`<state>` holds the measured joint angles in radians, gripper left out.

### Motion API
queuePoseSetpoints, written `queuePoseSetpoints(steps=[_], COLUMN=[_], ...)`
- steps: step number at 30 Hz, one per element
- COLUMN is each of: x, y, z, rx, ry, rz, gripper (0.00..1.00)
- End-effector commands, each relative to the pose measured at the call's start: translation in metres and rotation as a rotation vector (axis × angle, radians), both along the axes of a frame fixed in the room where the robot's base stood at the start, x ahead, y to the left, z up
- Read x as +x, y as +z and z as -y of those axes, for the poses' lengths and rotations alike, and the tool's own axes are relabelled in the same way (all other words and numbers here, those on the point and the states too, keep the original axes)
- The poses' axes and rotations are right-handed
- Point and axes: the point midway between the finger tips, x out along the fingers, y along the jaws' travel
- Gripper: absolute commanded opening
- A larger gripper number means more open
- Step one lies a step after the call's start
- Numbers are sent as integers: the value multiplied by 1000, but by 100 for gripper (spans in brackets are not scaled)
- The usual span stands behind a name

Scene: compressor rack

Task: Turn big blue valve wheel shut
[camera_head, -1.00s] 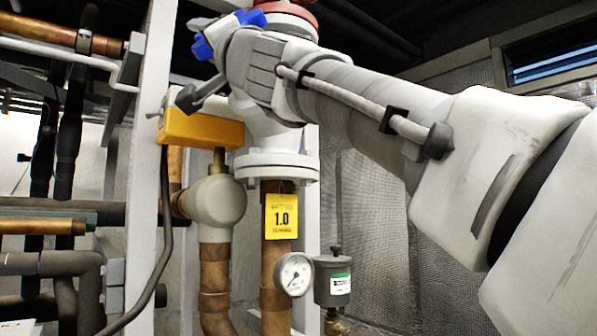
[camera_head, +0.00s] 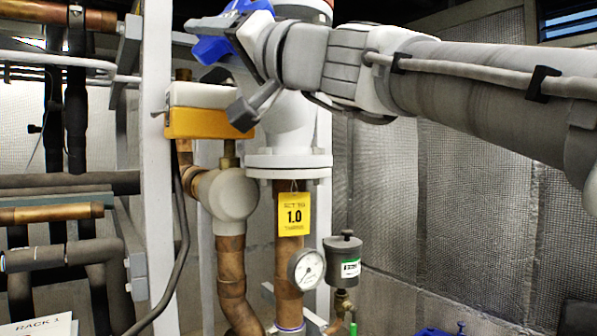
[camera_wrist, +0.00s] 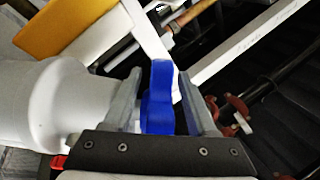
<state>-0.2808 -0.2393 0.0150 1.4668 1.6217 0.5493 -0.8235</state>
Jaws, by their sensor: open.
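The big blue valve wheel (camera_head: 212,48) shows at the upper left of centre in the head view, beside the white valve body (camera_head: 292,125). Much of the wheel is hidden behind my arm's end or cut off by the top edge. In the wrist view, part of the blue wheel (camera_wrist: 158,110) stands between the two grey fingers of my gripper (camera_wrist: 158,88). The jaws are open around it. A narrow dark gap shows at the right finger; whether the left finger touches the wheel I cannot tell.
A yellow and white actuator box (camera_head: 208,115) sits close below the wheel, beside a white upright post (camera_head: 156,180). A yellow tag (camera_head: 293,214), a gauge (camera_head: 306,269) and a grey canister (camera_head: 342,250) are lower. The mesh wall area at right is open.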

Motion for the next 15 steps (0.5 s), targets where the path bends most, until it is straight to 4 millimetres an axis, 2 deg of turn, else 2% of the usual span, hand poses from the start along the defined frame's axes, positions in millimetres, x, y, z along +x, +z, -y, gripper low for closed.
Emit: queuePoseSetpoints(steps=[1,15], x=[0,-3], y=[6,4], z=[1,3], rx=[-11,-110], ry=[5,78], rz=[-7,-59], gripper=[57,57])
